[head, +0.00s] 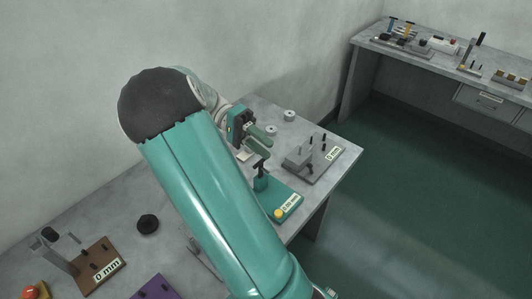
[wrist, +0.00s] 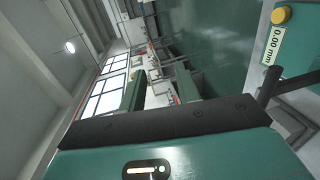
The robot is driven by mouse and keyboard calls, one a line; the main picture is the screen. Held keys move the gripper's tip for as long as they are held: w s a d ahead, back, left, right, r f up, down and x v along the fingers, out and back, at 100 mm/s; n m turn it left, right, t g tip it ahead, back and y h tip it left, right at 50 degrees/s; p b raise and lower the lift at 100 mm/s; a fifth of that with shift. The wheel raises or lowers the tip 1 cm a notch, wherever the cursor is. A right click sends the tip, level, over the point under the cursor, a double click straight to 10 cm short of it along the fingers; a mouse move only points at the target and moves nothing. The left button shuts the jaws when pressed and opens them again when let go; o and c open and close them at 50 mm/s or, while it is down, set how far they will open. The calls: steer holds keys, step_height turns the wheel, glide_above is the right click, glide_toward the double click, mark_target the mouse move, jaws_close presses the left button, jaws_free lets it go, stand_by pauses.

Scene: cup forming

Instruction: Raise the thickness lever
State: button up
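The teal thickness gauge (head: 285,203) stands on the grey bench, with a yellow button and a display reading 0.00 mm. Its black lever (head: 261,166) rises from the gauge's back left end. The wrist view shows part of the gauge (wrist: 303,58) at the right edge, with a black bar (wrist: 270,87), likely the lever, beside it. My gripper (head: 259,137) is just behind and above the lever in the head view, apart from it as far as I can tell. In the wrist view its two green fingers (wrist: 160,86) are apart with nothing between them.
A grey device (head: 313,160) with upright pins and a 0 mm label stands right of the gauge. Two small grey discs (head: 281,123) lie behind. A brown device (head: 97,265), purple plate (head: 155,288) and black knob (head: 148,224) are at lower left. A second bench (head: 440,60) stands far right.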

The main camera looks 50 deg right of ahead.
steer(key=s+a+r, duration=0.2)
steer(key=s+a, duration=0.1)
steer(key=s, duration=0.1)
steer(key=shift+s+a+r, duration=0.3)
steer(key=shift+s, duration=0.1)
